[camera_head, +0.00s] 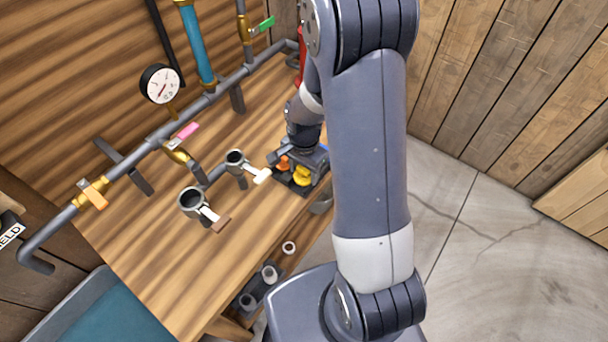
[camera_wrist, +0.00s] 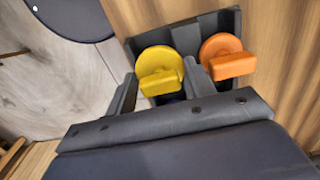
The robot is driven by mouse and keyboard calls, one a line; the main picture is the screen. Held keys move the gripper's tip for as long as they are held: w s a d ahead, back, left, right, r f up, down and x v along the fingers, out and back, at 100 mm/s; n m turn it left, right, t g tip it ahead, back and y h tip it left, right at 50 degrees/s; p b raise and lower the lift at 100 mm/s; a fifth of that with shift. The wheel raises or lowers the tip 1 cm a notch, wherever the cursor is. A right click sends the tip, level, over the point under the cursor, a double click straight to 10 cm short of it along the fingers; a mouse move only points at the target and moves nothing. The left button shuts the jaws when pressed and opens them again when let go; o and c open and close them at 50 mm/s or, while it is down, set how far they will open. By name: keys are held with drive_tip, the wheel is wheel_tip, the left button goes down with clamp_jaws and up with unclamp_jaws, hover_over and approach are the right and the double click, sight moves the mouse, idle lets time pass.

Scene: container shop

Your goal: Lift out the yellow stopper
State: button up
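The yellow stopper (camera_wrist: 155,58) has a round head with a raised grip tab. It sits in a dark holder (camera_wrist: 185,35), beside an orange stopper (camera_wrist: 228,62). In the wrist view my gripper (camera_wrist: 160,72) has its two fingers apart, one on each side of the yellow stopper's tab; slim gaps seem to show, so it looks open. In the head view the yellow stopper (camera_head: 302,177) and orange stopper (camera_head: 283,163) show just under my gripper at the bench's right edge. The stopper's lower part is hidden in the holder.
Wall pipes with a gauge (camera_head: 160,84) run behind. A shelf with small fittings (camera_head: 268,275) is below the front edge.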

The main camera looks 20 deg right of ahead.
drive_tip(key=shift+c, duration=1.1)
